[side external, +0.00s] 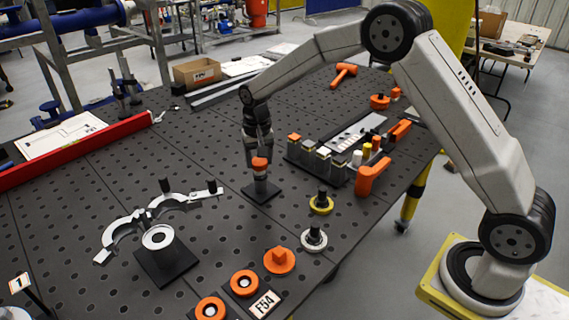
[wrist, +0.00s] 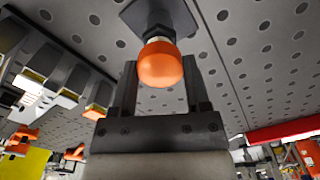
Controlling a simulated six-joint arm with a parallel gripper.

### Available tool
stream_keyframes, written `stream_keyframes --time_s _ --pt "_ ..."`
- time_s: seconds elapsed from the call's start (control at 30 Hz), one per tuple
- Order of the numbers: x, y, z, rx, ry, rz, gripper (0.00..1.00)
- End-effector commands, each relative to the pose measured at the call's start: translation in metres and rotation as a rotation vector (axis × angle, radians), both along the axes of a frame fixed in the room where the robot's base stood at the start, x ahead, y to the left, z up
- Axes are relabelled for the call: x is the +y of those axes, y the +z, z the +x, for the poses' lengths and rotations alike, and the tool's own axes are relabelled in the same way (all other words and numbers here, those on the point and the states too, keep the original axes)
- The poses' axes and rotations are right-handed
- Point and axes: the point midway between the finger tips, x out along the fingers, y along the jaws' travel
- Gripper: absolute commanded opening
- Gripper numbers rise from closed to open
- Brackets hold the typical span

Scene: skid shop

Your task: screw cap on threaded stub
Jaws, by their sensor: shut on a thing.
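An orange cap (side external: 259,163) sits at the top of an upright stub (side external: 261,185) on a square black base plate (side external: 261,193). In the wrist view the orange cap (wrist: 160,65) lies between the two dark fingers of my gripper (wrist: 160,78). Beyond it a narrow pale band of the stub (wrist: 157,34) shows, then its dark body. My gripper (side external: 258,152) points down from above and is shut on the cap. The cap lines up with the stub; how far it is threaded on cannot be told.
A rack of small bottles and blocks (side external: 318,165) stands close on the right. A yellow-ringed part (side external: 321,204) and a white-ringed part (side external: 314,239) lie in front. Front left are a silver clamp (side external: 150,212) and a black-based flange (side external: 166,262). The perforated table is clear left of the stub.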

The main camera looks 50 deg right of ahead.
Motion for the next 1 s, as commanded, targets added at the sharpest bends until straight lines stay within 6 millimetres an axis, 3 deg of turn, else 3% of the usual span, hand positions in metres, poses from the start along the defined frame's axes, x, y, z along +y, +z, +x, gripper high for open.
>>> stream_keyframes --time_s 0.57,1.0 --pt "0.0000 0.0009 0.0014 -0.005 -0.280 0.001 0.04" --pt "0.0000 0.0009 0.0015 -0.006 -0.310 0.000 0.04"
